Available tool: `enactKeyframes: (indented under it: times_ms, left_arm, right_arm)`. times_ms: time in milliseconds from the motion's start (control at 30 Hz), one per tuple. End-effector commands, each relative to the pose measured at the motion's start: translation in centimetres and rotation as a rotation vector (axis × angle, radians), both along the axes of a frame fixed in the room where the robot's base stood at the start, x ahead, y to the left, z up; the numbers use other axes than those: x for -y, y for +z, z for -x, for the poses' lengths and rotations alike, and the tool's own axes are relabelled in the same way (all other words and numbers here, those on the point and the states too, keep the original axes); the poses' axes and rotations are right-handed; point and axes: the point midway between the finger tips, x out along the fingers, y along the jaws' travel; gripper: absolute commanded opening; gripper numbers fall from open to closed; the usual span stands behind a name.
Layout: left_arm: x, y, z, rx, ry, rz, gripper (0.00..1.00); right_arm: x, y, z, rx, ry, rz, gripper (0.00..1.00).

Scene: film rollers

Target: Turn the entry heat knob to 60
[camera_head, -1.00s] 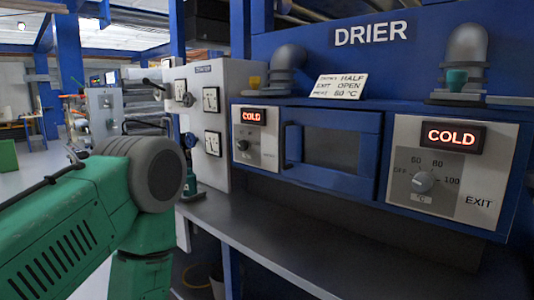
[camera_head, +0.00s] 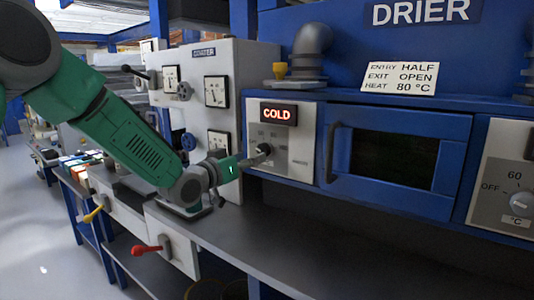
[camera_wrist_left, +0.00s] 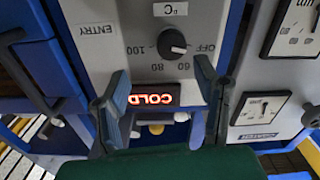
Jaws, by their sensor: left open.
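The entry heat knob (camera_wrist_left: 172,44) is a round black dial on a grey panel, with OFF, 60, 80 and 100 around it. Its white mark points toward OFF. The "ENTRY" label (camera_wrist_left: 95,29) and the red COLD display (camera_wrist_left: 152,98) are on the same panel. My left gripper (camera_wrist_left: 163,82) is open, its two dark fingers apart with the display between them and the knob just beyond their tips. In the head view the knob (camera_head: 264,149) is partly covered by the left gripper (camera_head: 253,158); contact cannot be told. My right gripper is not in view.
The drier door with its handle (camera_head: 332,152) is right of the entry panel. The exit knob (camera_head: 521,204) is at the right edge. Gauges (camera_head: 217,90) stand on the left cabinet. A sign (camera_head: 400,78) reads entry half, exit open, heat 80 °C. The dark counter (camera_head: 290,235) is clear.

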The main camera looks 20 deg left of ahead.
Motion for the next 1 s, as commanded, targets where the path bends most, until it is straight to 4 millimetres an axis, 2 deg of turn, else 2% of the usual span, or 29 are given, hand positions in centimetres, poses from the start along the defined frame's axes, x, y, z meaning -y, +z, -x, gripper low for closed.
enactKeyframes:
  times_ms: [33,200,400,600,867,1000]
  left_arm:
    - [0.0,-0.2,-1.1,0.000,0.002,0.003,0.56]
    - [0.8,-0.4,-4.4,-0.001,0.003,0.006,0.56]
    - [2.1,-0.2,-7.0,-0.001,0.003,0.004,0.56]
    - [2.9,-0.1,-8.2,-0.001,0.004,0.002,0.56]
    - [2.4,-0.1,-8.0,-0.001,0.004,0.007,0.56]
    - [2.1,-0.2,-8.0,-0.002,0.004,0.009,0.17]
  right_arm:
    - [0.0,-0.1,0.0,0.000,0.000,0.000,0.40]
    - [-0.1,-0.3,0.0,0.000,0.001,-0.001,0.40]
    - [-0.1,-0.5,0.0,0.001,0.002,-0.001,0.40]
    - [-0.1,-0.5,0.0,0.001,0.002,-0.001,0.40]
    - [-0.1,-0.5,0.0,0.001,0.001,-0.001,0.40]
    - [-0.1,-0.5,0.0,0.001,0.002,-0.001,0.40]
